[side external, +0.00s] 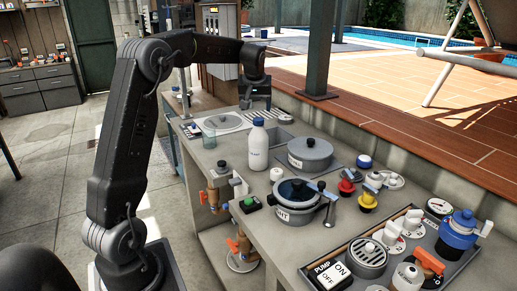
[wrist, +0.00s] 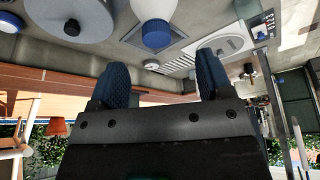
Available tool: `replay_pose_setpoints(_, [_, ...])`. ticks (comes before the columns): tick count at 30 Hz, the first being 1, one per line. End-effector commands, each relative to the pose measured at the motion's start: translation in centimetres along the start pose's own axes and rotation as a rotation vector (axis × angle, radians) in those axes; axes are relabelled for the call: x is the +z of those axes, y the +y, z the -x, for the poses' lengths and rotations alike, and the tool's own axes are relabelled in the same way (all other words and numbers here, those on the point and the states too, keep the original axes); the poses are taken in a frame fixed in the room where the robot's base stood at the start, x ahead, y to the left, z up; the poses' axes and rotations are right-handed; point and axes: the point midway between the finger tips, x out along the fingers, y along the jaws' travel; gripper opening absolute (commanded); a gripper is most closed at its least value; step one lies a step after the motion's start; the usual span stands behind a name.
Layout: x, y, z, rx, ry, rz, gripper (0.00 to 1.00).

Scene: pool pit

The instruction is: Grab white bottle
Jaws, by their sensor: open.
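The white bottle (side external: 258,150) with a blue cap stands upright on the grey counter, left of a grey lidded pot. My gripper (side external: 257,105) shows just above the bottle's cap in the side view, apart from it; the depth between them is hard to tell. In the wrist view the white bottle (wrist: 152,9) and its blue cap appear at the top, beyond my gripper (wrist: 162,72). The two dark blue-padded fingers are spread wide with nothing between them. The lower part of the bottle is cut off there.
Knobs and a valve tray (side external: 330,288) fill the right front.

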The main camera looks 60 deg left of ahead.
Motion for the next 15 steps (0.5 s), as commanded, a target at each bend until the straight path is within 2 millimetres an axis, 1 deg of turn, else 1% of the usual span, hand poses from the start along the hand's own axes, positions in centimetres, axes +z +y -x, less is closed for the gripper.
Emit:
replay_pose_setpoints(1, [0.1, 0.0, -1.1, -0.002, -0.004, 0.0, 0.72])
replay_pose_setpoints(3, [0.0, 0.0, -2.1, -0.001, -0.002, 0.0, 0.72])
replay_pose_setpoints(6, [0.0, 0.0, -3.0, 0.0, -0.001, 0.0, 0.72])
replay_pose_setpoints(11, [0.0, 0.1, -4.0, 0.0, -0.001, -0.001, 0.72])
replay_pose_setpoints(15, [-0.2, 0.4, -6.0, -0.001, -0.003, -0.001, 0.72])
